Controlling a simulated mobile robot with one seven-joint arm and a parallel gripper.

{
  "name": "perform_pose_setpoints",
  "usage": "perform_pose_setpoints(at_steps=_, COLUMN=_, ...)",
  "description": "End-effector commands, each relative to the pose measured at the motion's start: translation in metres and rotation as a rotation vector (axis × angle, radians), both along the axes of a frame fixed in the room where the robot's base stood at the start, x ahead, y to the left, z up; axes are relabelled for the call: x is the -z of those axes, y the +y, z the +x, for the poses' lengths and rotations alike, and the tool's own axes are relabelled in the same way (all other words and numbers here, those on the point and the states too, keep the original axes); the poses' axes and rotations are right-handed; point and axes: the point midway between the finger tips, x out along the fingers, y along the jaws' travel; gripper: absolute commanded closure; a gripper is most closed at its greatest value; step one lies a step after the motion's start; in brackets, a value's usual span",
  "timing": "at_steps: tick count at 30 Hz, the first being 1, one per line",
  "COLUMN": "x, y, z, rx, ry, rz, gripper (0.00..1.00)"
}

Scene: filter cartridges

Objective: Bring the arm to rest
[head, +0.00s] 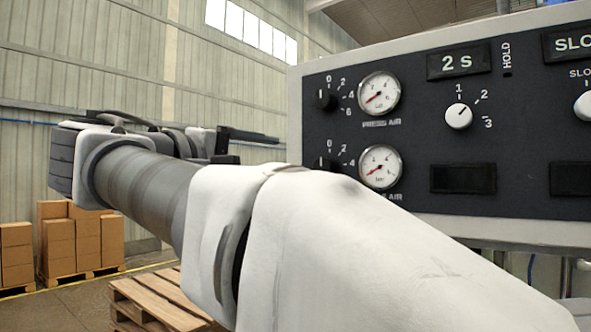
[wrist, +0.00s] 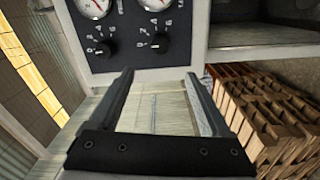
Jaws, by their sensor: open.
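My gripper (wrist: 158,103) shows in the wrist view with its two fingers wide apart and nothing between them. In the head view my gripper (head: 250,140) is partly hidden behind my wrist, in front of the left edge of the control panel. The control panel (head: 430,110) fills the right of the head view and carries gauges, knobs and a display reading "2 S". In the wrist view part of the panel (wrist: 125,45), with two gauges and two black knobs, lies beyond the fingertips. I cannot tell the exact gap between the fingertips and the panel.
Cardboard boxes (head: 72,235) stand on pallets at the left in the head view. A wooden pallet (head: 160,300) lies on the floor below my arm. In the wrist view stacked wooden pieces (wrist: 270,115) are at the right. The air left of the panel looks clear.

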Motion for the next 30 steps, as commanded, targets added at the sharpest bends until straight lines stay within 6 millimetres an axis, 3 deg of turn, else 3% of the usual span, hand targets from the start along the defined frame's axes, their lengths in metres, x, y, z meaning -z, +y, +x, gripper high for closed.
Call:
perform_pose_setpoints(at_steps=20, x=0.003, y=-0.003, z=-0.005, rx=0.004, ry=0.013, rz=0.005, gripper=0.19)
perform_pose_setpoints(at_steps=25, x=0.037, y=-0.046, z=0.004, rx=0.014, ry=0.128, rz=0.055, gripper=0.19)
perform_pose_setpoints(at_steps=30, x=0.102, y=-0.112, z=-0.003, rx=0.037, ry=0.311, rz=0.187, gripper=0.19)
